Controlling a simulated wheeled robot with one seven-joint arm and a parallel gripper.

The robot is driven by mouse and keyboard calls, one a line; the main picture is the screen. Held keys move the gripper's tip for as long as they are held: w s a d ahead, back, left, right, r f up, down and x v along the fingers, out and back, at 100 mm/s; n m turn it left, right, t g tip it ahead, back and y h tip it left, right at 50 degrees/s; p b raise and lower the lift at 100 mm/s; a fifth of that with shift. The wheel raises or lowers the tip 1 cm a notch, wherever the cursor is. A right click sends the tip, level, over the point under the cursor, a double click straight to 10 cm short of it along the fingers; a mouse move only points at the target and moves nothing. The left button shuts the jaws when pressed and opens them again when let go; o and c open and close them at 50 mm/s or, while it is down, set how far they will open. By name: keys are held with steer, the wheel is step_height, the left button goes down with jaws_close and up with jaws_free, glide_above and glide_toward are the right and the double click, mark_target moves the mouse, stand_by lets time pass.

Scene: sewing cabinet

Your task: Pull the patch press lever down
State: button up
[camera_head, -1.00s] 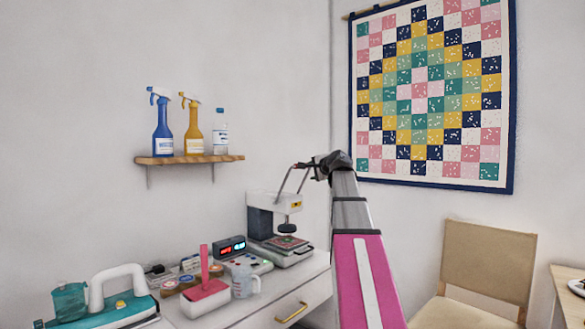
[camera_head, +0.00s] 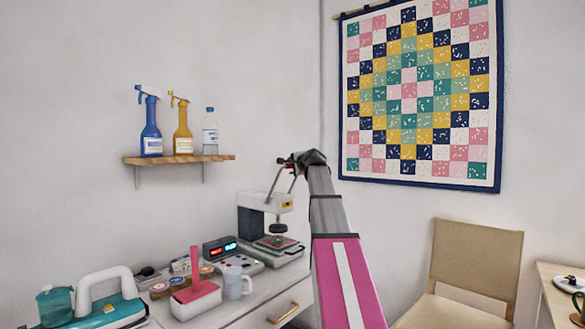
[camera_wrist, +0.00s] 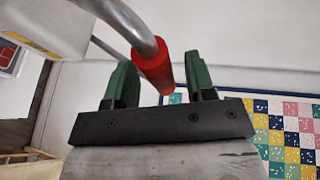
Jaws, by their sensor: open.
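The patch press (camera_head: 250,218) is a white and grey machine on the cabinet top, with a dark round pad above a patch on its base plate (camera_head: 279,243). Its lever (camera_head: 273,181) is a bent grey metal rod standing raised. In the wrist view the lever (camera_wrist: 118,18) ends in a red cylindrical grip (camera_wrist: 155,66). My gripper (camera_wrist: 160,82) is open, with one green finger on each side of the red grip. The grip lies between the fingers with gaps showing on both sides. In the head view my gripper (camera_head: 291,162) is at the lever's top and partly hides it.
A digital display (camera_head: 220,247), a clear mug (camera_head: 236,283), a pink-handled tool (camera_head: 195,292) and a teal iron (camera_head: 105,305) stand left of the press. A wall shelf (camera_head: 180,159) with bottles is above. A chair (camera_head: 475,260) is at right.

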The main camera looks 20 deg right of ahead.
steer(key=shift+w+f, duration=0.1)
steer(key=shift+w, duration=0.3)
jaws_close()
steer(key=shift+s, duration=0.1)
